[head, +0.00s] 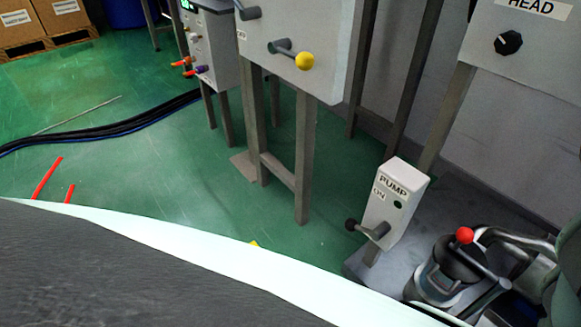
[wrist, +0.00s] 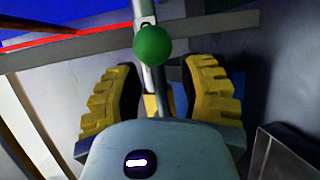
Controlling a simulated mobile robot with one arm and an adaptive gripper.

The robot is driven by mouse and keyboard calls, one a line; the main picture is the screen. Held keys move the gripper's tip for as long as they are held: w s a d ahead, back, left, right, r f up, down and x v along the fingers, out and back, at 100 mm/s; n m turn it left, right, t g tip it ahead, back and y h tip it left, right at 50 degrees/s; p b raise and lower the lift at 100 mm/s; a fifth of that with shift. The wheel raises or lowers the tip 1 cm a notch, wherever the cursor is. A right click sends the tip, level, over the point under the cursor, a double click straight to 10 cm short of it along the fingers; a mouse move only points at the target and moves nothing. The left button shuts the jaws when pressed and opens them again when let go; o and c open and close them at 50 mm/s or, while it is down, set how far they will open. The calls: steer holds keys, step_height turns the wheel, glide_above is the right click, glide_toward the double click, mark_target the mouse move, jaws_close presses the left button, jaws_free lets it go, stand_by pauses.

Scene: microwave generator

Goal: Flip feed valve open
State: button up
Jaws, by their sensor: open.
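In the wrist view, a round green knob (wrist: 153,46) sits on the end of a grey lever or rod. My gripper (wrist: 160,78) is open, with a yellow ridged finger on each side. The green knob shows near the gap between the fingertips, toward the top of the picture; the fingers do not appear to touch it. How far the knob is from the tips is hard to tell. No label naming the feed valve shows in either view. The gripper and the green knob do not show in the head view.
The head view shows a yellow-knobbed lever (head: 305,61) on a grey cabinet, a pump box (head: 394,205) with a black-knobbed lever, and a red-knobbed lever (head: 465,235) on a machine. Dark cables (head: 100,131) lie on the green floor. A grey wall (wrist: 284,75) stands right of my gripper.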

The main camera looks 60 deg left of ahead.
steer(key=shift+s, duration=0.2)
steer(key=v, duration=1.1)
steer(key=shift+s, duration=0.35)
steer(key=shift+a+r, duration=0.15)
steer(key=shift+a, duration=0.05)
